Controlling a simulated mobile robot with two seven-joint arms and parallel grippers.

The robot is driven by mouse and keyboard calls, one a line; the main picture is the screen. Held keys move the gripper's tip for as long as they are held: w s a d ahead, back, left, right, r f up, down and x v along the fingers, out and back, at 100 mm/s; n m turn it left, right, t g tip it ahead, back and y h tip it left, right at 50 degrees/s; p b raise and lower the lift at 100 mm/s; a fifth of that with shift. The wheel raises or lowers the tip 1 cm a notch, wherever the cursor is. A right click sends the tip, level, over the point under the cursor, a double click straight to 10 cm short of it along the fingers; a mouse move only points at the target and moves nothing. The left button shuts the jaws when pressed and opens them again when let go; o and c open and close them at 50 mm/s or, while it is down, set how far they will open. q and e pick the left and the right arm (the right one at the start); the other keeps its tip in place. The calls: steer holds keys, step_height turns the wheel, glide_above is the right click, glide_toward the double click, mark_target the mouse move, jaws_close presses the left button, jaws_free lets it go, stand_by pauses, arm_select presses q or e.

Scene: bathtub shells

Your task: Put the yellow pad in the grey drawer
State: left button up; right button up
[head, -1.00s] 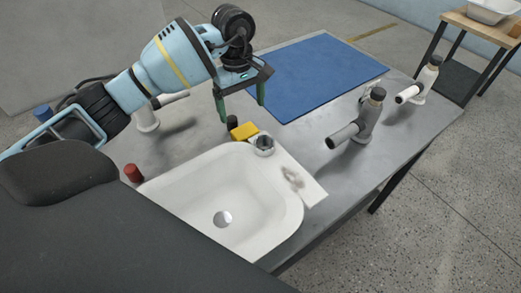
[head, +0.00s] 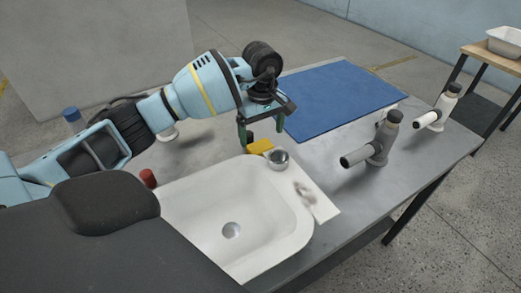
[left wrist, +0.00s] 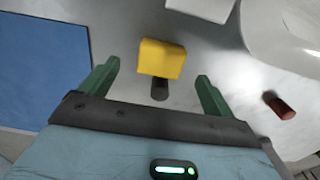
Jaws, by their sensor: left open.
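The yellow pad (head: 260,146) lies on the grey table behind the white basin, beside a metal nut-like ring. It also shows in the left wrist view (left wrist: 162,58), ahead of and between the two green fingers. My left gripper (head: 260,134) is open and empty, with its fingertips pointing down just above and around the pad's place. The fingers do not appear to touch the pad. A small dark cylinder (left wrist: 159,90) stands right against the pad's near side in the left wrist view. I cannot make out a grey drawer in either view. My right gripper is out of view.
The white basin (head: 190,205) fills the table's front. The metal ring (head: 278,159) sits on its corner. A red cylinder (head: 148,178) stands left of it. A blue mat (head: 345,98) lies behind. Grey (head: 374,146) and white (head: 440,108) handled fittings stand at right.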

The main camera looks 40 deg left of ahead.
mark_target(260, 146)
arm_select(q)
steer(key=f, duration=0.5)
steer(key=shift+a, duration=0.2)
steer(key=c, duration=1.1)
step_height(260, 146, up, 10)
